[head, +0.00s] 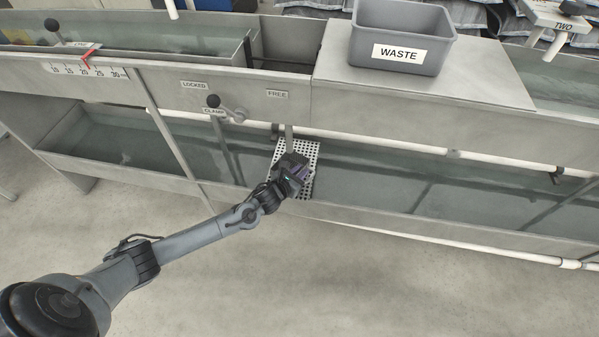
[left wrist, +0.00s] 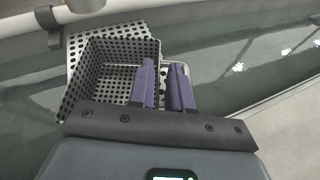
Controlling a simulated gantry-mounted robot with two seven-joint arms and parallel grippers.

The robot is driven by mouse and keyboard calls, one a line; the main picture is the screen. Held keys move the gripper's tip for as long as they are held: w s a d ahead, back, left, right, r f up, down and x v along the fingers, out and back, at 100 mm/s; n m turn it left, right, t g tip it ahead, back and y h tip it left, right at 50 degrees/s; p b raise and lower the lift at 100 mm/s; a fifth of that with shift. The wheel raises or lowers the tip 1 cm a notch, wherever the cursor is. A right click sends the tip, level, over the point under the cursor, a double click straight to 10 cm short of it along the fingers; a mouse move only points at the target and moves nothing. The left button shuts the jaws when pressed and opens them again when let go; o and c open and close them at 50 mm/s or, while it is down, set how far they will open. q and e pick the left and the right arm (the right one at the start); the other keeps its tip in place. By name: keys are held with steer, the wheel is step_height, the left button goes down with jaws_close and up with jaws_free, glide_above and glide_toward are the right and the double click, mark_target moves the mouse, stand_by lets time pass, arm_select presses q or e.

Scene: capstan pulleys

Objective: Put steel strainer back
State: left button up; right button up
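The steel strainer (head: 309,150) is a perforated metal basket over the lower trough, partly hidden behind my left gripper in the head view. The left wrist view looks down into its open basket (left wrist: 108,68). My left gripper (head: 298,174) is at the strainer. Its two purple fingers (left wrist: 165,80) point at the basket's right side, close together with a narrow gap. The left finger overlaps the basket's inside and the right one overlaps a pale rim or loop. Whether they press on the metal cannot be seen. My right gripper is not in view.
The lower trough (head: 455,190) holds water and runs along the bench front, with a white pipe (head: 400,146) behind it. A clamp lever (head: 228,109) is on the panel above. A grey WASTE bin (head: 400,75) stands on the bench top. The floor in front is clear.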

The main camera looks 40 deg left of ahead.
arm_select(q)
steer(key=shift+o, duration=1)
steer(key=shift+r, duration=0.15)
